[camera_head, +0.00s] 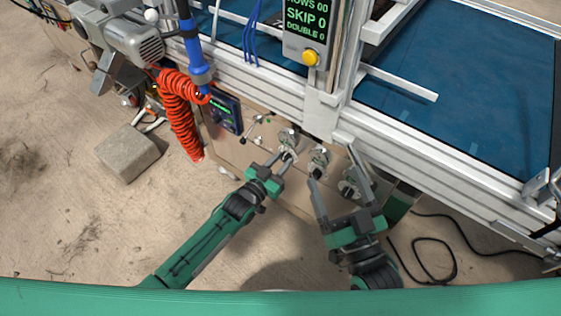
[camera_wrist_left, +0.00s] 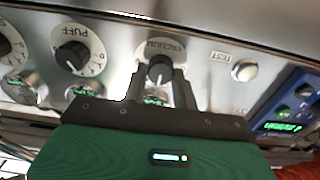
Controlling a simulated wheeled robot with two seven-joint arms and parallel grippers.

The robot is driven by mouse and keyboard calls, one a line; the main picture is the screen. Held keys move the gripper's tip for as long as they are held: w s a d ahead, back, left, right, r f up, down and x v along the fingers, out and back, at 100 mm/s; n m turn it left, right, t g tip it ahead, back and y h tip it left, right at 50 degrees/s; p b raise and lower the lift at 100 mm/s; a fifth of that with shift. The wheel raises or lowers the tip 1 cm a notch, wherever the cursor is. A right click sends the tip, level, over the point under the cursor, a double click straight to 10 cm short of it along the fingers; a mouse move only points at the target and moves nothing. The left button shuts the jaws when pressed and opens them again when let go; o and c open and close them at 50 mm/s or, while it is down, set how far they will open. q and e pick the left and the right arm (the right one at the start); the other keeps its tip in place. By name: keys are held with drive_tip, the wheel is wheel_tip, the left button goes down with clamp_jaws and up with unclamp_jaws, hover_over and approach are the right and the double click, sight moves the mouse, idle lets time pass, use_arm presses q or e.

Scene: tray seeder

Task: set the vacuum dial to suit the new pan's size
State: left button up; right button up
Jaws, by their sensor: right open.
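The vacuum dial (camera_wrist_left: 160,70) has a black knob on a pale round plate, with its label upside down in the left wrist view. My left gripper (camera_wrist_left: 160,82) has its fingers close together on both sides of that knob, seemingly shut on it. In the head view the left gripper (camera_head: 284,157) is at the leftmost of several dials on the front panel, and its fingers partly hide the dial (camera_head: 288,138). My right gripper (camera_head: 338,184) is open and empty, its fingers spread in front of the other dials. The new pan is not clearly seen.
The puff dial (camera_wrist_left: 75,50) and a test button (camera_wrist_left: 244,71) flank the vacuum dial. A blue control box (camera_head: 222,112) and an orange coiled hose (camera_head: 178,112) are left of the dials. A display (camera_head: 306,22) hangs above. A black cable (camera_head: 430,275) lies on the floor.

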use_arm(q)
drive_tip(key=c, duration=0.4)
drive_tip(key=shift+o, duration=0.2)
use_arm(e)
drive_tip(key=shift+f, duration=0.1)
use_arm(q)
drive_tip(key=m+p, duration=0.2)
drive_tip(key=m, duration=0.2)
drive_tip(key=shift+m, duration=0.4)
drive_tip(key=shift+p, duration=0.3)
drive_tip(key=shift+m, duration=0.6)
use_arm(e)
drive_tip(key=s+a+f+g, duration=0.1)
drive_tip(key=s+f+g, duration=0.1)
drive_tip(key=f, duration=0.3)
drive_tip(key=s+a+f+g, duration=0.1)
drive_tip(key=s+f+g, duration=0.1)
drive_tip(key=f+g, duration=0.3)
drive_tip(key=shift+s+a+f+h, duration=0.2)
drive_tip(key=shift+s+f+h, duration=0.05)
drive_tip(key=shift+f+h, duration=0.1)
use_arm(q)
drive_tip(key=shift+f, duration=0.1)
drive_tip(key=o, duration=1)
drive_tip(key=shift+c, duration=0.2)
